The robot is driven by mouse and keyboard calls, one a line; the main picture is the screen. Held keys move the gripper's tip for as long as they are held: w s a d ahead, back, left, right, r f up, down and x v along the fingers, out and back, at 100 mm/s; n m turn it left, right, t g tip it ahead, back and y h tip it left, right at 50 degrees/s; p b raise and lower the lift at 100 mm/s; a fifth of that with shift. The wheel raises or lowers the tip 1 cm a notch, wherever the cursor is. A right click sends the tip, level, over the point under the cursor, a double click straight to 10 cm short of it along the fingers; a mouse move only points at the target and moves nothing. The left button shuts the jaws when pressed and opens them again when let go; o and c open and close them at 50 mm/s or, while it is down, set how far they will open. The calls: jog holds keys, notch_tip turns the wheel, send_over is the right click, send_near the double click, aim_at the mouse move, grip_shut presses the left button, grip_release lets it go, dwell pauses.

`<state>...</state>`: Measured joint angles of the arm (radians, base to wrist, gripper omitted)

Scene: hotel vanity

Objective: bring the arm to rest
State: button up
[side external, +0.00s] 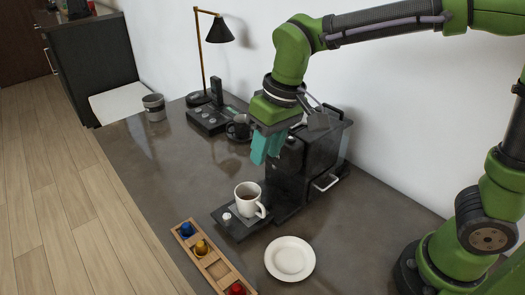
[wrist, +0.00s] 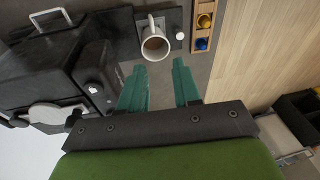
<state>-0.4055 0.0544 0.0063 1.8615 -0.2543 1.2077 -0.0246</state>
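My gripper (side external: 266,146) has teal fingers and hangs in the air beside the upper front of the black coffee machine (side external: 312,150). In the wrist view the two fingers of my gripper (wrist: 160,85) are spread apart with nothing between them. A white mug (side external: 248,199) with dark liquid in it stands upright on the machine's drip tray (side external: 226,221). The mug (wrist: 155,46) also shows beyond the fingertips in the wrist view, apart from them.
A wooden capsule tray (side external: 217,269) with blue, yellow and red capsules lies at the front. A white plate (side external: 290,259) is to its right. A lamp (side external: 220,32), a telephone (side external: 208,120), a dark cup (side external: 239,127) and a grey canister (side external: 154,107) stand farther back. The left middle counter is clear.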

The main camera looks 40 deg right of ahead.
jog(key=s+d+r+m+t, duration=0.2)
jog(key=s+d+m+t, duration=0.2)
jog(key=s+d, duration=0.7)
jog(key=shift+d+r+m+t, duration=0.35)
jog(key=shift+d+t, duration=0.35)
jog(key=shift+d, duration=0.5)
